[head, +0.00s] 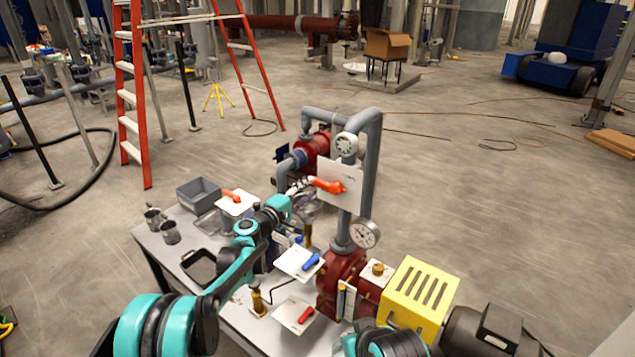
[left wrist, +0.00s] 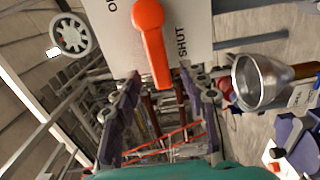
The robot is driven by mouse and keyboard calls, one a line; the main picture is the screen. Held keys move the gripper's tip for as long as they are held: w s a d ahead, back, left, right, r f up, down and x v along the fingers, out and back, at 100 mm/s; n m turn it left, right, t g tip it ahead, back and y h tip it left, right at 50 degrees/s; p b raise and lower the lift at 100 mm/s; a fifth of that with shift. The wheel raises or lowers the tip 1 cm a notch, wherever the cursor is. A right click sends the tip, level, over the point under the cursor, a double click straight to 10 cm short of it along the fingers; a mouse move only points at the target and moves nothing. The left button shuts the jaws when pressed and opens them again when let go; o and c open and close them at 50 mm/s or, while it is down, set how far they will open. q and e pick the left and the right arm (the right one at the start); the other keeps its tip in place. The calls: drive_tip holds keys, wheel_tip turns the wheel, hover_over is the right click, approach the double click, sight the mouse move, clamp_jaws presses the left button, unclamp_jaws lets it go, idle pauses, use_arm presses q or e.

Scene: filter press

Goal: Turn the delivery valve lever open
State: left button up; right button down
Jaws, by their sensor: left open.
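The orange valve lever (head: 327,186) is mounted on a white plate (head: 352,196) fixed to the upright grey pipe. In the left wrist view the lever (left wrist: 150,40) runs down from its pivot. On its plate (left wrist: 190,22), SHUT is printed to the right and a partly cut-off word starting with O to the left. My left gripper (head: 300,187) is just left of the lever's free end. In the left wrist view its open fingers (left wrist: 160,84) sit either side of the lever tip; contact cannot be told. My right gripper is not in view.
A white handwheel (head: 346,145) and a gauge (head: 365,234) are close by. A metal funnel (left wrist: 262,82) is right of the fingers. Blue (head: 311,262) and red (head: 306,314) levers are lower on the bench. A yellow guard (head: 420,293) stands right.

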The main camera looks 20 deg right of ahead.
sight(316, 184)
use_arm(q)
drive_tip(key=x, duration=0.5)
drive_tip(key=shift+w+d, duration=0.1)
drive_tip(key=shift+d, duration=0.1)
clamp_jaws()
